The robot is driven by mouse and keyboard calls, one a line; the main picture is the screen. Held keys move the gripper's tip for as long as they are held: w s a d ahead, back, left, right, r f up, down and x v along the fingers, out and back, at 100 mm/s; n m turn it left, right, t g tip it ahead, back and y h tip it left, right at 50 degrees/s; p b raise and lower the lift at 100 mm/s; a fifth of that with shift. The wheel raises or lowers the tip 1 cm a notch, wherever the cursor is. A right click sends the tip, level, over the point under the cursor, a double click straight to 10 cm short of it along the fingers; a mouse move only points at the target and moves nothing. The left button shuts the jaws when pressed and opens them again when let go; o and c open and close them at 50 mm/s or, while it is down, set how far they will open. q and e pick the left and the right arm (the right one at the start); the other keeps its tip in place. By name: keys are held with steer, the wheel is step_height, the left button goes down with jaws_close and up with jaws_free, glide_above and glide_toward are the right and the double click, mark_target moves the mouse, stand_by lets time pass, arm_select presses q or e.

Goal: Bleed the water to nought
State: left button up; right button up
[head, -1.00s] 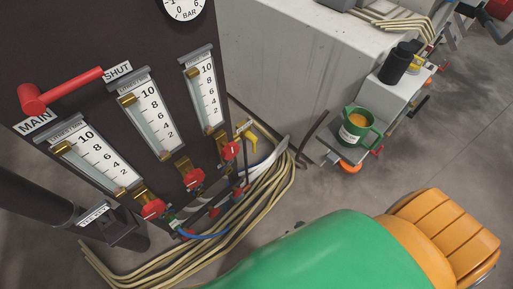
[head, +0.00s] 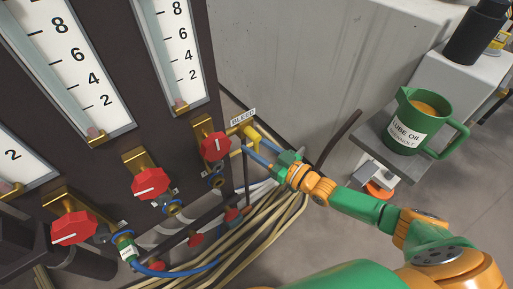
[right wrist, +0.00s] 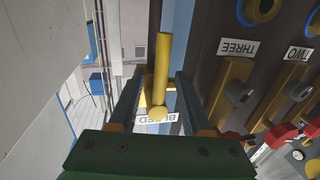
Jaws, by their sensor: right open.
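The yellow bleed handle (head: 250,133), by a BLEED label (head: 243,117), sits at the dark panel's lower right edge. My right gripper (head: 259,151) reaches it from the right, with its blue fingers close to it. In the right wrist view, the yellow handle (right wrist: 162,70) stands between the two open fingers (right wrist: 160,88), a gap showing on both sides. The BLEED label (right wrist: 157,118) shows upside down behind it. Flow gauges (head: 180,55) (head: 75,60) show pinkish floats near the tube bottoms.
Red knobs (head: 215,146) (head: 150,184) (head: 74,227) stick out below the gauges. Beige hoses (head: 265,225) run below the panel. A green lube oil jug (head: 415,125) stands on a grey shelf (head: 362,132) at the right.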

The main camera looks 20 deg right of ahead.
jaws_close()
stand_by(1.4)
